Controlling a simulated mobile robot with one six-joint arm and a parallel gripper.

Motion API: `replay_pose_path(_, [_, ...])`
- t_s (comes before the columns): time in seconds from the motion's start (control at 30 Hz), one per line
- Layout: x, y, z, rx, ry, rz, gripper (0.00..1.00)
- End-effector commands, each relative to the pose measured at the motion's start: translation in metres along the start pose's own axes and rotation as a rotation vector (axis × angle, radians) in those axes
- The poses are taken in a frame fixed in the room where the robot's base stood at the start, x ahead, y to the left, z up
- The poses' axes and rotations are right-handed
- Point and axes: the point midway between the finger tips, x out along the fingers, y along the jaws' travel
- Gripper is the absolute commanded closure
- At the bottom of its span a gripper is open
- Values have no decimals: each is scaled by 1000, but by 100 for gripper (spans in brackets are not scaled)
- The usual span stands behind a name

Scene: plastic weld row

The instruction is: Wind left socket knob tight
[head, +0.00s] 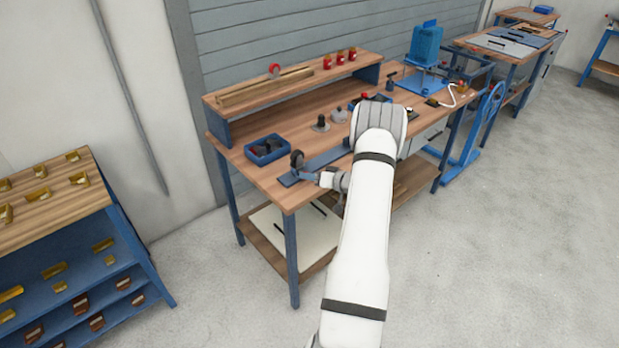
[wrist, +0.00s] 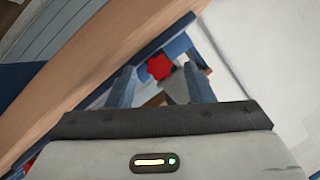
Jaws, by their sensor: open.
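My gripper (wrist: 159,76) is open in the wrist view, with one finger on each side of a red lobed knob (wrist: 158,67). The knob shows beyond the fingertips; I cannot tell whether they touch it. A grey block (wrist: 177,88) and blue parts lie close by it. In the head view, a long blue-grey plate (head: 318,165) lies on the bench with a dark round part (head: 297,158) upright at its left end. My wrist is close to that end. My arm hides the plate's right end and the fingers are not clear there. I cannot tell which socket the red knob belongs to.
A parts rack (head: 60,190) is at left. The floor (head: 520,250) at right is clear.

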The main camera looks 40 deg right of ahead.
Motion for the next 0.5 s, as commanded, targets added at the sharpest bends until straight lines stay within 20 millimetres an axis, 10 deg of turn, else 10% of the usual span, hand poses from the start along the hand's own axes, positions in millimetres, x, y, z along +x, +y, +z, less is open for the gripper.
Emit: replay_pose_path(0.5, [-64,1,1,0,0,1,52])
